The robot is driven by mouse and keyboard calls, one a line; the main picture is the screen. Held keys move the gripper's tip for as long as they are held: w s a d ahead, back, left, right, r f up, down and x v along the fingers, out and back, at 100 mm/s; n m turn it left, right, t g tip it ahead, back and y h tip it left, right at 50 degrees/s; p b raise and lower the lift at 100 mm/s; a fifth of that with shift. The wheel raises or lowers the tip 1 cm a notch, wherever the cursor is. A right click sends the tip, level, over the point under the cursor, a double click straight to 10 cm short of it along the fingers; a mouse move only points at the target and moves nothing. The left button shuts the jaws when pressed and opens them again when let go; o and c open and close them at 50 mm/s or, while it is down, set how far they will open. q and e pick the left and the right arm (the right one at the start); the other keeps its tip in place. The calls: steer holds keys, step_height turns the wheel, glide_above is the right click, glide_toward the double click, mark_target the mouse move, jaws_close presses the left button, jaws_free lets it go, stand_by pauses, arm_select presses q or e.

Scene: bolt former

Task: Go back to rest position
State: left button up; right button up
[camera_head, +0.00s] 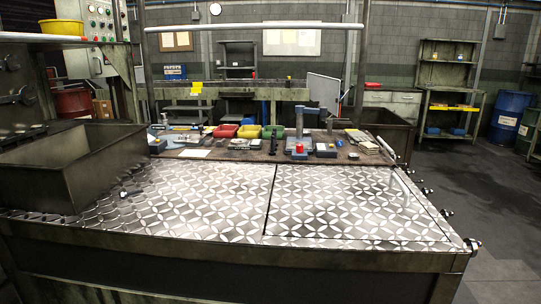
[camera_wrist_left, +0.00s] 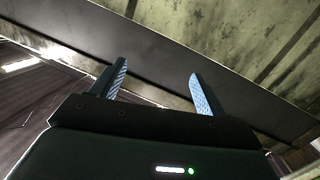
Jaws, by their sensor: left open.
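My left gripper (camera_wrist_left: 152,85) shows in the left wrist view with its two fingers spread apart and nothing between them. Beyond the fingers is a worn, grey-green metal surface (camera_wrist_left: 260,35) with a dark band running diagonally across the picture; I cannot tell how far off it is. Neither gripper nor arm shows in the head view, and my right gripper is in neither view.
A patterned metal worktop (camera_head: 340,205) lies ahead, mostly clear. A dark metal bin (camera_head: 45,185) stands at its left. Tools, small coloured boxes and a grey stand (camera_head: 299,130) with a red part fill the back. A blue barrel (camera_head: 508,115) stands far right.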

arm_select(q)
steer(key=s+d+f+m+g, duration=0.1)
steer(key=s+d+f+g, duration=0.25)
steer(key=s, duration=0.25)
steer(key=r+p, duration=0.1)
steer(key=p, duration=0.3)
steer(key=a+r+m+g+p, duration=0.1)
steer(key=p, duration=0.4)
steer(key=r+g+p, duration=0.1)
steer(key=p, duration=0.4)
steer(key=shift+s+a+y, duration=0.25)
steer(key=shift+s+y, duration=0.05)
steer(key=shift+s, duration=0.05)
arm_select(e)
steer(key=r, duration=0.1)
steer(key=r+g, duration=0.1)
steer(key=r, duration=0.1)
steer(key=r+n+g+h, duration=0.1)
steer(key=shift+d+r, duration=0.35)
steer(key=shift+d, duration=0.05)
